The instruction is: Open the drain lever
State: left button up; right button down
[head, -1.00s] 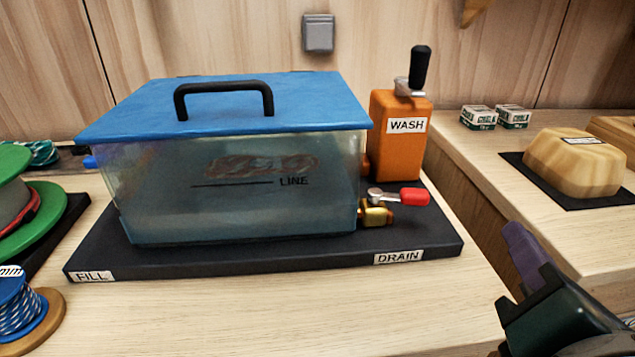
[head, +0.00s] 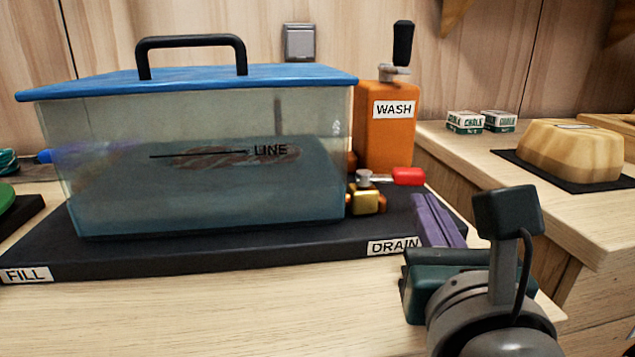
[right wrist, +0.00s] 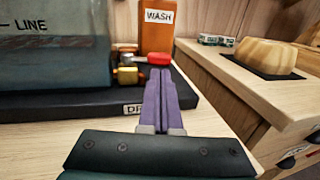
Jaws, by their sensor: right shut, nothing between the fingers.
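The drain lever (head: 408,176) has a red grip and a metal arm, and it sits on a brass valve (head: 366,198) at the lower right of the clear tank (head: 210,170). The lever's grip points right, away from the tank; it also shows in the right wrist view (right wrist: 158,59). My right gripper (head: 430,205) has purple fingers, shut and empty. It is in front of and below the lever, over the right front of the black base, close to the DRAIN label (head: 394,246). Its fingers point at the lever area, apparently without touching it. My left gripper is not in view.
The tank has a blue lid (head: 200,80) with a black handle and holds liquid and a rope-like item. An orange WASH container (head: 386,135) with a black-handled top stands behind the lever. Chalk boxes (head: 482,121) and a wooden hold (head: 570,150) are on the right counter.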

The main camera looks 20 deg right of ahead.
aim_at(418, 180)
jog(key=x, duration=0.5)
jog(key=shift+w+d+r+n+t+y+p, duration=0.1)
jog(key=shift+d+n+t+y+p, duration=0.2)
jog(key=shift+n+y, duration=0.35)
jog(key=shift+w+d+y, duration=0.1)
jog(key=shift+d+y, duration=0.05)
jog(key=shift+y, duration=0.3)
jog(key=shift+w+d, duration=0.25)
jog(key=shift+d, duration=0.05)
